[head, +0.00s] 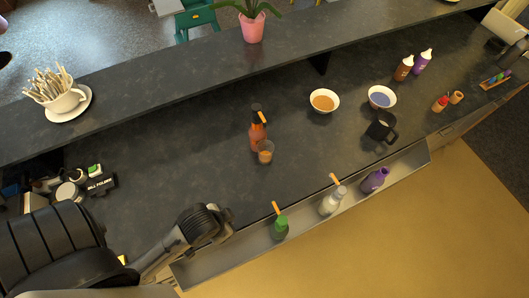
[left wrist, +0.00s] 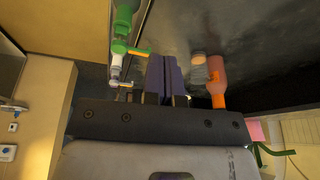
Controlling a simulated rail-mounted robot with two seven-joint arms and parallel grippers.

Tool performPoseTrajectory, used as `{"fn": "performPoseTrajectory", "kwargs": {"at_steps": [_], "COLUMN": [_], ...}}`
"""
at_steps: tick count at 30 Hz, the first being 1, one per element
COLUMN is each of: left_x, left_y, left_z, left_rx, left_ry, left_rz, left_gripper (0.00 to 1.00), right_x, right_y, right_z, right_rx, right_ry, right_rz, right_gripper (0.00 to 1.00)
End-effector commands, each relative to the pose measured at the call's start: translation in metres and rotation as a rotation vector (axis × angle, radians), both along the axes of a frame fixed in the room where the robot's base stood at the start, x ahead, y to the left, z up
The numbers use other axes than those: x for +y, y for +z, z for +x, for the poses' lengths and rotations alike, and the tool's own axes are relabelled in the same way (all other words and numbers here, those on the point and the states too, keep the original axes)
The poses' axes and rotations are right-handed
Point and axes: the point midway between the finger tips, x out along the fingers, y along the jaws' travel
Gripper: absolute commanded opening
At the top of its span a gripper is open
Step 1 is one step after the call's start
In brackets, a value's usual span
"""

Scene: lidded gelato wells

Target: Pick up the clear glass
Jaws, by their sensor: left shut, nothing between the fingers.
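The clear glass (head: 265,152) stands on the dark counter, close in front of an orange bottle with a dark top (head: 257,132); an orange-brown tint shows in or through it. In the left wrist view the glass (left wrist: 198,58) is right of the fingers, beside the orange bottle (left wrist: 216,75). My left gripper (left wrist: 167,75) has its fingers together, with nothing between them, apart from the glass. In the head view my left arm comes in from the lower left and ends at the front of the counter, left of and nearer than the glass. My right gripper is not in view.
A metal rail along the front edge holds a green-capped bottle (head: 280,228), a white bottle (head: 332,202) and a purple bottle (head: 375,180). Two bowls (head: 324,101) (head: 382,97) and a dark mug (head: 381,129) stand to the right.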

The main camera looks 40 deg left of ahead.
Motion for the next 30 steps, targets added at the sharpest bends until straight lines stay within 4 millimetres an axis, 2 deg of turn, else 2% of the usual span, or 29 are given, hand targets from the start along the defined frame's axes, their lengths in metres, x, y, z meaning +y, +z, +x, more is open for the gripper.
{"fn": "performPoseTrajectory", "kwargs": {"at_steps": [12,30], "left_x": [0.0000,0.0000], "left_y": [-0.0001,-0.0001], "left_z": [0.0000,-0.0001], "left_rx": [0.000,0.000], "left_ry": [0.000,0.000], "left_rz": [0.000,0.000], "left_gripper": [0.01,0.58], "right_x": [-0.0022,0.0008], "right_y": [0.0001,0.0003], "right_z": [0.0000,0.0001], "right_rx": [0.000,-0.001], "right_ry": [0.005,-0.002], "right_rz": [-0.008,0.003], "right_gripper": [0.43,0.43]}}
